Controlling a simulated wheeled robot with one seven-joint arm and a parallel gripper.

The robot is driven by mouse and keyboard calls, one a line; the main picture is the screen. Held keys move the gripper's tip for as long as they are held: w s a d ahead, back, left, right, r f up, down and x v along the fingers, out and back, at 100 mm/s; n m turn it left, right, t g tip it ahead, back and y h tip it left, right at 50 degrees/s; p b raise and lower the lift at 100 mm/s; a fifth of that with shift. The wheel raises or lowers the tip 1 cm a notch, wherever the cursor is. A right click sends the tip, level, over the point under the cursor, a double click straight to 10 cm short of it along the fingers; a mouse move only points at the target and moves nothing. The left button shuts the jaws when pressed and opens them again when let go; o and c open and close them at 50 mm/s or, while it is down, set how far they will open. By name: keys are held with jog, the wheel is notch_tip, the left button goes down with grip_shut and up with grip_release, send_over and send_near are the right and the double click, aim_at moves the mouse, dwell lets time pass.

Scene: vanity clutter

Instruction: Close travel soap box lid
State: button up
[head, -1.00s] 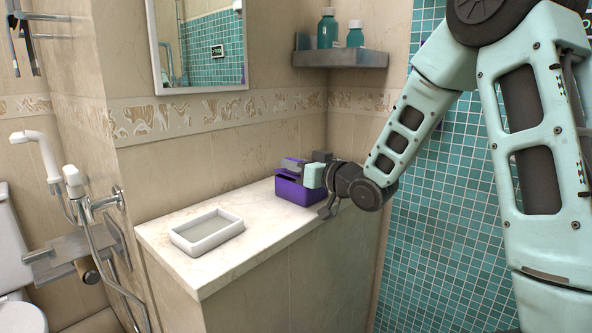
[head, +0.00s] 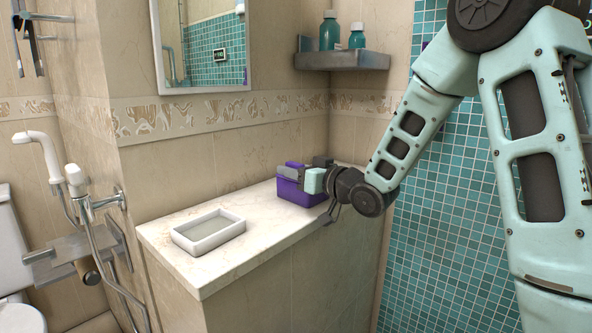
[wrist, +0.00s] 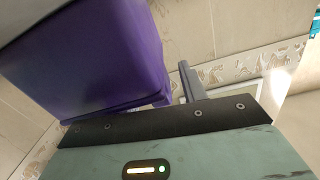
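The purple travel soap box (head: 297,194) stands at the far right end of the counter, near the wall corner. I see nothing clearly held.
A white tray-like dish (head: 208,232) lies on the pale counter (head: 190,270), left of the box. The counter between them is clear. A corner shelf (head: 342,60) with teal bottles (head: 329,32) hangs above. A mirror (head: 205,45) is on the wall.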

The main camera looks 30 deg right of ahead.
jog(key=shift+r, duration=0.1)
jog(key=shift+s+d, duration=0.2)
jog(key=b+v, duration=1.1)
jog(key=v, duration=0.6)
jog(key=shift+a, duration=0.1)
